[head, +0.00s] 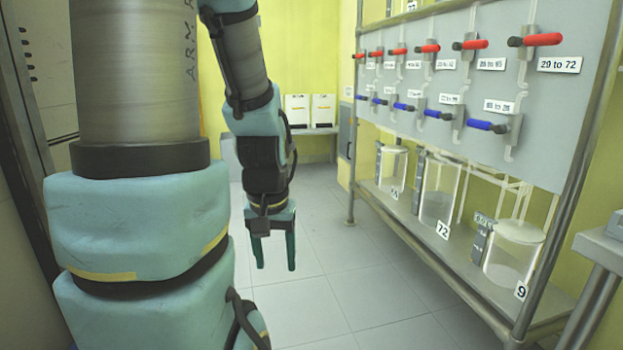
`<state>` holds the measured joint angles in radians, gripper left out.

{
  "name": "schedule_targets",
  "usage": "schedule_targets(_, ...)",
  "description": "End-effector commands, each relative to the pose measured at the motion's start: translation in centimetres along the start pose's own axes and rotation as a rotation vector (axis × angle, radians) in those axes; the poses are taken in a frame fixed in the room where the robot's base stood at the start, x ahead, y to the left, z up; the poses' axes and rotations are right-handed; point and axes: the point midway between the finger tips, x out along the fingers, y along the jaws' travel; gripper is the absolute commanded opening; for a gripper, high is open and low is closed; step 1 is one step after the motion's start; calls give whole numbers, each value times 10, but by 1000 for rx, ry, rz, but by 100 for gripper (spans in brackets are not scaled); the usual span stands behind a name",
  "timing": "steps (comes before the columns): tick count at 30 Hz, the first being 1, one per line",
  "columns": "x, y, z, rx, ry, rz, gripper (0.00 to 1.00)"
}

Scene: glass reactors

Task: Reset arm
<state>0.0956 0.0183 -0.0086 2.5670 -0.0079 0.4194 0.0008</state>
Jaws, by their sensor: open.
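My arm hangs in the left and middle of the head view, with a large link close to the camera. My gripper (274,262) points straight down above the tiled floor. Its two dark green fingers are apart and nothing is between them. It is to the left of the reactor rack and touches nothing that I can see.
A metal rack (350,150) on the right carries a grey panel (490,75) with red valves (541,40), blue valves (487,126) and number labels. Glass reactors (440,190) stand on its lower shelf. White boxes (322,110) sit at the back. The tiled floor (340,260) between is clear.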

Motion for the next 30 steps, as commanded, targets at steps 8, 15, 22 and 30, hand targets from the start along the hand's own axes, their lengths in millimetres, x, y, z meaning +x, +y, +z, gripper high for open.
schedule_targets(8, -60, 2, -11, 2, 2, 0, 61)
schedule_targets(15, -127, 2, -20, 2, 2, 0, 61)
schedule_targets(22, -197, 2, -30, 2, 2, 0, 61)
schedule_targets(30, -251, 2, -37, 2, 2, 0, 61)
